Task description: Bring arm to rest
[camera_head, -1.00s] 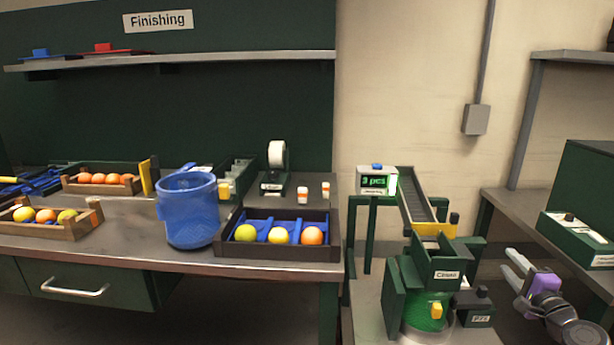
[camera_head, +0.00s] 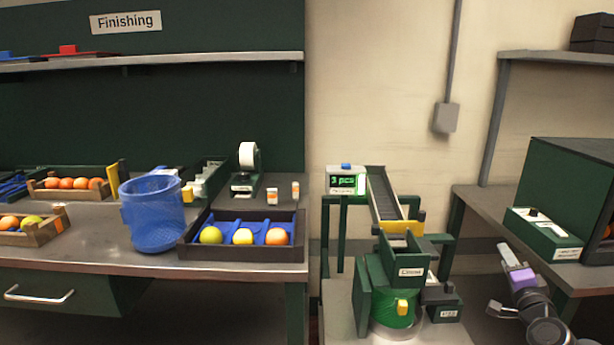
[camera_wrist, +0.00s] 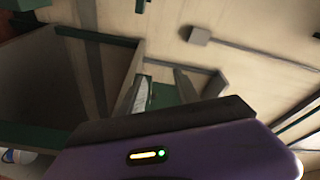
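My gripper (camera_head: 509,258) is at the lower right of the head view, with a purple body and pale fingers pointing up and to the left. It is in front of the right-hand bench (camera_head: 482,205), and I see nothing held in it.
A green machine labelled Citrino (camera_head: 410,272) with a chute stands left of my arm. A green box (camera_head: 543,240) sits on the right bench. On the left bench are a blue bin (camera_head: 152,215), a dark tray (camera_head: 243,253) with three fruits, and wooden crates of oranges.

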